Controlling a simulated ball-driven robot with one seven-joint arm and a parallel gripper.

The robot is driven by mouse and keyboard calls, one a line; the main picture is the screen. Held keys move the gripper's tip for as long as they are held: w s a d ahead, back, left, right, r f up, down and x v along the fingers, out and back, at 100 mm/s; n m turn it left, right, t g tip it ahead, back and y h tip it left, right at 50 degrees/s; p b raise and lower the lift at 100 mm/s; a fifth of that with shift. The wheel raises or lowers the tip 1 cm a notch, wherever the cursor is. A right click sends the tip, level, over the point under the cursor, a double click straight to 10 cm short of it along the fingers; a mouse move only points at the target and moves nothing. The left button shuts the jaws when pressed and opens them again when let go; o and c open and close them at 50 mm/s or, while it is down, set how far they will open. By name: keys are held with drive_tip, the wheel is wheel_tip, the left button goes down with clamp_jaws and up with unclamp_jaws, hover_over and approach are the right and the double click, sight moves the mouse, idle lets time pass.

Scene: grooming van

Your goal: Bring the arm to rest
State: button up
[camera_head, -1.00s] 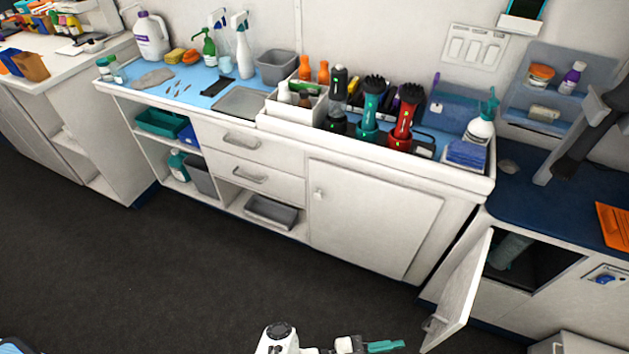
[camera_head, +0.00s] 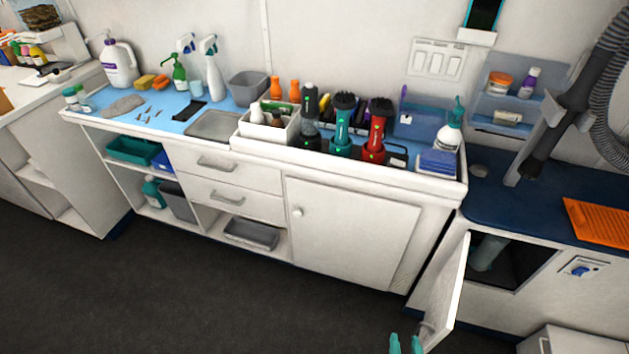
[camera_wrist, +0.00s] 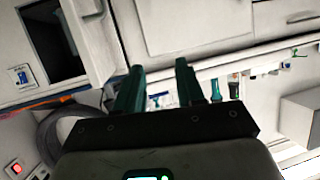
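My gripper (camera_head: 406,344) shows only as two teal fingertips at the bottom edge of the head view, pointing up, just left of the open cabinet door. In the wrist view my gripper (camera_wrist: 160,68) has its two teal fingers spread apart, with nothing between them. It is open and empty. The rest of the arm is out of the head view.
The open white door (camera_head: 447,295) of the right cabinet stands out beside my gripper. The long counter (camera_head: 330,165) holds clippers, bottles and trays. A grey hose (camera_head: 607,95) hangs at the right. The dark floor (camera_head: 200,290) in front is clear.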

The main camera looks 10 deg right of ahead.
wheel_tip(320, 180, up, 12)
drive_tip(key=s+d+r+n+g+y, duration=0.15)
drive_tip(key=n+g+y, duration=0.25)
drive_tip(key=g, duration=0.4)
drive_tip(key=s+d+f+g+b, duration=0.1)
drive_tip(key=s+f+b, duration=0.3)
drive_tip(key=f+b, duration=0.45)
drive_tip(key=s+d+f+g+b, duration=0.1)
drive_tip(key=s+f+g+b, duration=0.15)
drive_tip(key=f+b, duration=0.6)
drive_tip(key=s+f+g+b, duration=0.1)
drive_tip(key=s+f+b, duration=0.35)
drive_tip(key=f, duration=0.75)
wheel_tip(320, 180, up, 20)
drive_tip(key=p, duration=1.9)
drive_tip(key=shift+d+f+p, duration=0.15)
drive_tip(key=shift+f+p, duration=0.05)
drive_tip(key=shift+p, duration=0.1)
